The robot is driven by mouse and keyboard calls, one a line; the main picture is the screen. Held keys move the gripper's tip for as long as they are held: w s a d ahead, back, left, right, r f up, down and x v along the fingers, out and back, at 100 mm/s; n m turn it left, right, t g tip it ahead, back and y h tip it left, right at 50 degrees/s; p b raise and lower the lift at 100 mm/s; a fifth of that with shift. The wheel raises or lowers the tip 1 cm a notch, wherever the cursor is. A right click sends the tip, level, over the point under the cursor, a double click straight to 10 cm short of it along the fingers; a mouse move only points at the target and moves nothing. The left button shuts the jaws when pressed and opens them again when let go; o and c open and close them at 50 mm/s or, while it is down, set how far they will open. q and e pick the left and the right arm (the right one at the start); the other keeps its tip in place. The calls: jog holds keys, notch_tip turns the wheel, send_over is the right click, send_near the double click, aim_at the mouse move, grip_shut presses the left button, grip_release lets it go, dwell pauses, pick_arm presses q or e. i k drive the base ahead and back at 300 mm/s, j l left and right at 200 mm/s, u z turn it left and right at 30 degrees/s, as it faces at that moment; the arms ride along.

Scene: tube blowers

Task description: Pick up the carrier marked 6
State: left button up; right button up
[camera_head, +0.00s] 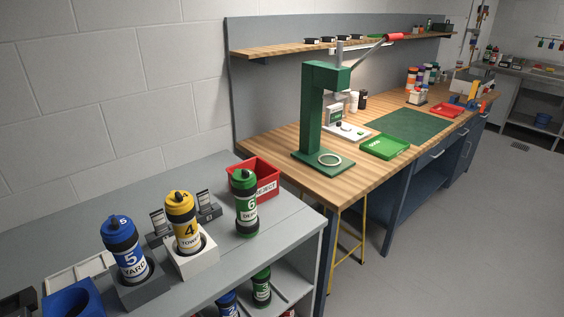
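The carrier marked 6 (246,203) is a green and black cylinder with a domed green cap. It stands upright near the right end of the grey table (285,232), directly in front of a red bin (262,172). No gripper is around it. I cannot make out either of my grippers in the head view.
A yellow carrier marked 4 (184,222) stands in a white base, and a blue carrier marked 5 (126,249) stands in a grey base, both left of carrier 6. More carriers (261,287) sit on the shelf below. A green press (319,115) stands on the wooden bench.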

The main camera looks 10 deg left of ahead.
aim_at(247, 220)
jog(key=u, duration=0.3)
jog(key=i+l+u, duration=0.2)
jog(key=u, duration=0.15)
jog(key=i+l+u, duration=0.1)
jog(key=l+u, duration=0.2)
jog(key=i+l+u, duration=0.1)
jog(key=l+u, duration=0.25)
jog(key=i+l+u, duration=0.1)
jog(key=l+u, duration=0.2)
jog(key=l, duration=0.1)
